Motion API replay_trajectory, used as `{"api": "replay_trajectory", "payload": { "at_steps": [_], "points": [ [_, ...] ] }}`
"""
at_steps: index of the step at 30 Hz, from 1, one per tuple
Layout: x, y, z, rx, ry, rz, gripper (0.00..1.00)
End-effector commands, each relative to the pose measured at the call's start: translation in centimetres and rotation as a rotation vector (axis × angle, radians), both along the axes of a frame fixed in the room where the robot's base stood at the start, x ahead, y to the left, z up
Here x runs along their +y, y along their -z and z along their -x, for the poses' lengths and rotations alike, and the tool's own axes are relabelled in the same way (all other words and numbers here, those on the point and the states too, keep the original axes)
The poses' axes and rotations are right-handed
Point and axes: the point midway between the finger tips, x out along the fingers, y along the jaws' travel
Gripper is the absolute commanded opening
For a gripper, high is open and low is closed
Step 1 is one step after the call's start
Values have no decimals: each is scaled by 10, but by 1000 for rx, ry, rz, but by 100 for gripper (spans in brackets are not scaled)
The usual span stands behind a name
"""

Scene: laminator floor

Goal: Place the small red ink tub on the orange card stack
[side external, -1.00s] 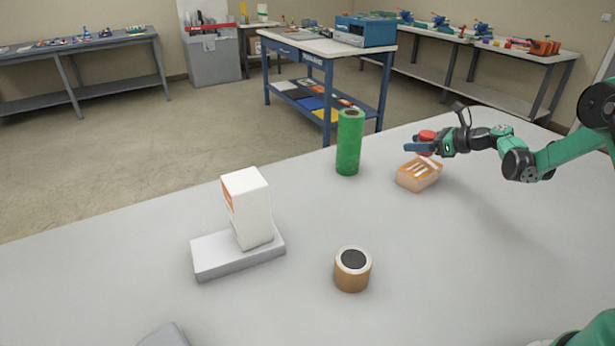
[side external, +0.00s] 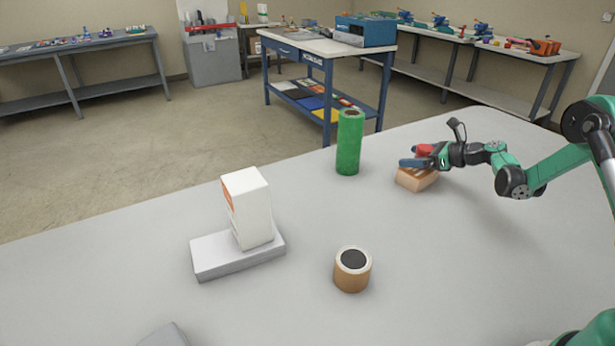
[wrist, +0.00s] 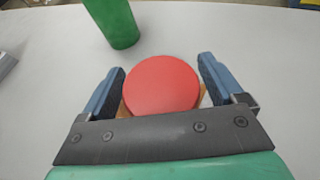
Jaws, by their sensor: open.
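The small red ink tub (side external: 424,148) is at the top of the orange card stack (side external: 416,183) on the grey table. It looks to rest on the stack, but the contact is hidden by my fingers. My gripper (side external: 413,160) is low over the stack, its fingers on either side of the tub. In the wrist view the tub's round red lid (wrist: 161,86) lies between the two blue fingers, with narrow gaps beside it. The gripper is open. Only slivers of the orange stack (wrist: 204,101) show around the tub there.
A green cylinder (side external: 349,143) stands just left of the stack. Further left, a white box (side external: 248,210) sits on a grey slab (side external: 235,256). A tan roll with a dark centre (side external: 352,270) stands nearer the front. The table between them is clear.

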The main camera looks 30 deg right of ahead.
Motion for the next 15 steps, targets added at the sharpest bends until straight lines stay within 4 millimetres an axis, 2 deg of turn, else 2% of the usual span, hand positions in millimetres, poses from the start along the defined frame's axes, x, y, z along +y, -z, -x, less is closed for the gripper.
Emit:
{"api": "replay_trajectory", "payload": {
  "at_steps": [5, 8, 15],
  "points": [
    [-2, -5, 3, 0, 1, -1, 88],
    [-8, -11, 17, 0, 4, 1, 88],
    [-27, -32, 65, 0, 5, 0, 88]
  ]
}}
